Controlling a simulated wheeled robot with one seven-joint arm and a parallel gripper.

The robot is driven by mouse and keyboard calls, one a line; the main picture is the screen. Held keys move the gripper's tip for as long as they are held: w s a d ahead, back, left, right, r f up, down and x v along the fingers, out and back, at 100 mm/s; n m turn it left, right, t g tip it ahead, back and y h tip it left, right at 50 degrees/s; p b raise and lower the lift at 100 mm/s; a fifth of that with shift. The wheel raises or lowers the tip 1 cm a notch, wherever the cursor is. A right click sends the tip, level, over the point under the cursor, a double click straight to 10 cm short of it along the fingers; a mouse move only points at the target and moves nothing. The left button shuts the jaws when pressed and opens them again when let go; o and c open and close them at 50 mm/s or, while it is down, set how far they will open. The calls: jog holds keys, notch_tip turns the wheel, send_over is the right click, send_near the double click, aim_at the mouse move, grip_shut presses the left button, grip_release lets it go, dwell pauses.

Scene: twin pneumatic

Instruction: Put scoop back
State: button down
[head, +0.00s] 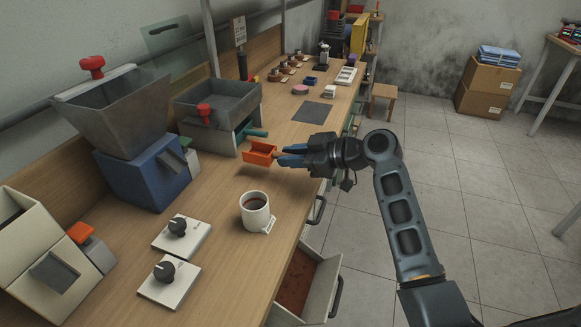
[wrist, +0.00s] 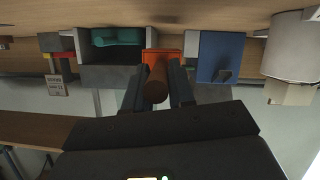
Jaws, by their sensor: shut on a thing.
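An orange scoop (head: 260,153) with a box-shaped bowl is held above the wooden bench. My gripper (head: 285,156) is shut on its handle, and the bowl points left, away from my arm. In the wrist view the orange scoop (wrist: 156,78) lies between the two fingers (wrist: 158,88). A teal scoop (head: 257,132) sits at the open front of a grey hopper unit (head: 219,100) just behind the orange scoop. The teal scoop also shows inside the grey opening in the wrist view (wrist: 117,37).
A blue-based hopper (head: 146,175) stands left of the scoop. A mug of dark liquid (head: 256,211) and two knob panels (head: 182,236) are nearer. A dark mat (head: 313,112) lies beyond. A drawer (head: 305,284) hangs open below the bench edge.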

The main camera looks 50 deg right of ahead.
aim_at(291, 180)
jog(key=shift+w+f+p, duration=0.1)
jog(key=shift+f+p, duration=0.2)
jog(key=shift+f, duration=1.8)
jog(key=shift+f, duration=0.15)
jog(key=c, duration=1)
grip_release()
jog(key=shift+o, duration=0.2)
jog(key=shift+r, duration=0.25)
jog(key=b+v, duration=0.1)
jog(key=v, duration=1.1)
jog(key=shift+b, duration=0.35)
jog(key=shift+f, duration=0.1)
